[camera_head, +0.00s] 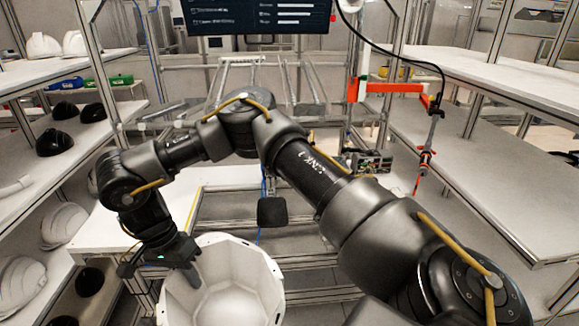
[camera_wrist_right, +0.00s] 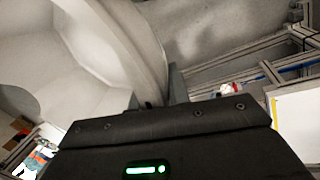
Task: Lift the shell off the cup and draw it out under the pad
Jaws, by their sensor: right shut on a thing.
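The white shell (camera_head: 247,297) is at the bottom of the head view, its open hollow side facing up toward the camera. My right gripper (camera_head: 192,274) is shut on the shell's left rim. In the right wrist view the pale shell (camera_wrist_right: 105,45) fills the upper left, and its rim runs down to the fingers of my right gripper (camera_wrist_right: 163,88). The dark pad (camera_head: 272,211) hangs just beyond the shell in the head view, apart from it in the picture. I cannot make out the cup. My left gripper is not in view.
A white table (camera_head: 135,218) stands to the left behind the shell. Side shelves hold white helmets (camera_head: 64,224) and black helmets (camera_head: 54,142) on the left. The right shelf (camera_head: 500,205) is mostly bare. An orange bracket (camera_head: 390,88) with a hanging cable stands at right.

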